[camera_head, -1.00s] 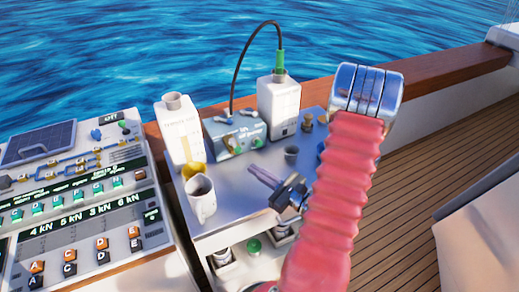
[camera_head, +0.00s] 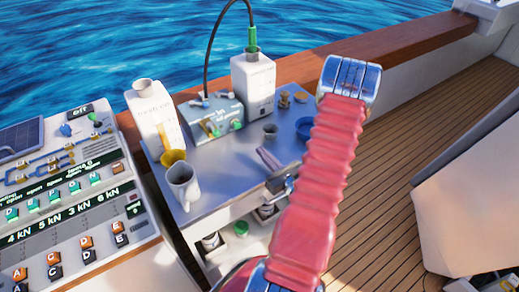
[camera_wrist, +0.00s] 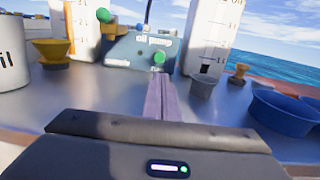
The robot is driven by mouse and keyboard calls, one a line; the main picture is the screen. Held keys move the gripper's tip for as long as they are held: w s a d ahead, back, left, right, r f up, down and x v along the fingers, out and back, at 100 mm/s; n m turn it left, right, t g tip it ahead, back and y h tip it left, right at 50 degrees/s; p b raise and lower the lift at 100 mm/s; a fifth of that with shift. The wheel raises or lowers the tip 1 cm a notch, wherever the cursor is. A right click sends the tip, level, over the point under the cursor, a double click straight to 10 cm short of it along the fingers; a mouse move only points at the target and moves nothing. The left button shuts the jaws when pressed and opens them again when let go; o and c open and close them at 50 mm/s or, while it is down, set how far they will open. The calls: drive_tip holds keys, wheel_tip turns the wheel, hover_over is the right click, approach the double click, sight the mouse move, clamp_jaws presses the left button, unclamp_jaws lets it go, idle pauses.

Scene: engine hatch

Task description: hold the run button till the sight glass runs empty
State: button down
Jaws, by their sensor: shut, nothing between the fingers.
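The oil pump (camera_head: 215,115) is a grey-blue box on the metal worktop, with a green button (camera_head: 237,124) low on its right front. In the wrist view the pump (camera_wrist: 138,48) faces me and the green button (camera_wrist: 159,57) shows just beyond my fingertips. My gripper (camera_head: 264,153) is shut and empty, its purple-grey fingers together. In the wrist view my gripper (camera_wrist: 158,82) points at the button; I cannot tell whether it touches. A white scaled container (camera_head: 253,85) stands behind right, with a dark strip low on its scale. I cannot tell which strip is the sight glass.
A white jug (camera_head: 158,118) with a yellow strip stands left, near a yellow funnel (camera_head: 172,157) and a white mug (camera_head: 183,186). A small grey cup (camera_head: 270,132) and a blue bowl (camera_head: 305,127) are right of the pump. A switch panel (camera_head: 70,200) lies left.

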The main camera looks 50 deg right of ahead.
sight(239, 126)
drive_tip(key=x, duration=1.3)
drive_tip(key=shift+x, duration=0.85)
drive_tip(key=shift+w+d, duration=0.1)
drive_tip(key=shift+d+r, duration=0.1)
drive_tip(key=shift+r, duration=0.05)
idle(0.5)
drive_tip(key=shift+w+r, duration=0.1)
idle(5.0)
